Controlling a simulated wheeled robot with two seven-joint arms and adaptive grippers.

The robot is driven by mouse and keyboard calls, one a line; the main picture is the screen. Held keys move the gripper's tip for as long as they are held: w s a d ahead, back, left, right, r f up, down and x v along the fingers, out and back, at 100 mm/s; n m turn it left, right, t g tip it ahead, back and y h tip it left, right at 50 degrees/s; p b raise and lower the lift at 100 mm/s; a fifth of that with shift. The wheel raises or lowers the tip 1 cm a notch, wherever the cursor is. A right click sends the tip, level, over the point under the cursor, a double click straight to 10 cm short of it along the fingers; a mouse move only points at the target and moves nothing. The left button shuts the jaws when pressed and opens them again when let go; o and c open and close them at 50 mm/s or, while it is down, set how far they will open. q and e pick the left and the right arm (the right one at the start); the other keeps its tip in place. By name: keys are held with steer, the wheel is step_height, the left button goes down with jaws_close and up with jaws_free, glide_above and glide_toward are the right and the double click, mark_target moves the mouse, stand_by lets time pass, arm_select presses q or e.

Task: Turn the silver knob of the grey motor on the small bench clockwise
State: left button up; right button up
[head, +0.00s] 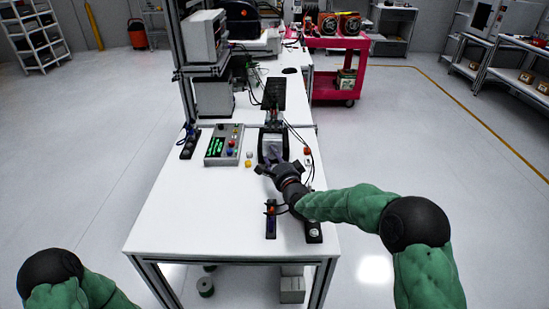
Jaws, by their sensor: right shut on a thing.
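The grey motor (273,149) stands in a dark frame on the white bench, right of centre. My right gripper (267,165) reaches it from the near side, low over the bench, and is shut at its front. Its fingers cover the spot where they close, so the silver knob is hidden behind them. The knob's angle cannot be seen. My left gripper is out of view; only part of my left arm shows at the bottom left.
A control box (223,146) with green displays and coloured buttons stands left of the motor. A dark device (271,219) lies on the near right of the bench. A red cart (338,80) stands behind to the right. The bench's near left area is clear.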

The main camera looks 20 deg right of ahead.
steer(key=shift+a+f+m, duration=0.2)
steer(key=shift+a+m, duration=0.15)
steer(key=shift+m, duration=0.35)
steer(key=shift+r+t, duration=0.15)
steer(key=shift+t, duration=0.15)
steer(key=o, duration=1.1)
steer(key=shift+r, duration=0.1)
steer(key=shift+c, duration=0.2)
steer(key=shift+d, duration=0.1)
steer(key=shift+s, duration=0.25)
steer(key=s, duration=0.7)
steer(key=s+d, duration=0.1)
steer(key=s, duration=0.3)
steer(key=shift+s+f, duration=0.25)
steer(key=shift+f, duration=0.15)
